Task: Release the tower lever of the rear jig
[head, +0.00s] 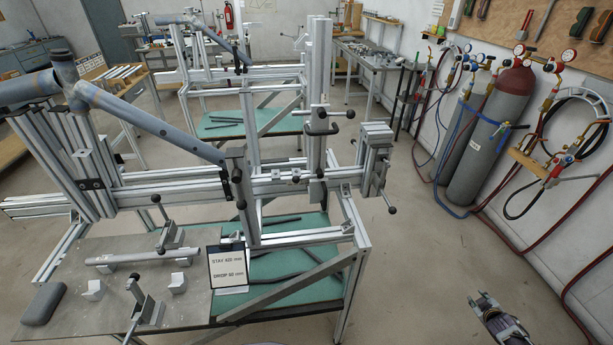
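The near jig is an aluminium-profile frame (150,190) holding blue-grey tubes (150,120). Its upright tower (318,75) carries a clamp and a lever with a black knob (350,114). Another knobbed lever (391,209) hangs below the end block at the right. A similar jig (215,75) stands farther back, with a blue-grey tube (225,42); its levers are too small to make out. The frames do not label which is the rear jig. My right gripper (484,301) is low at the right, apart from both jigs; its finger opening is unclear. My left gripper is not in view.
A steel plate (50,308) in front holds a tube, small blocks, toggle clamps and a sign (227,267). Gas cylinders (498,110) and hoses line the right wall. Open floor (430,265) lies between them and the near jig.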

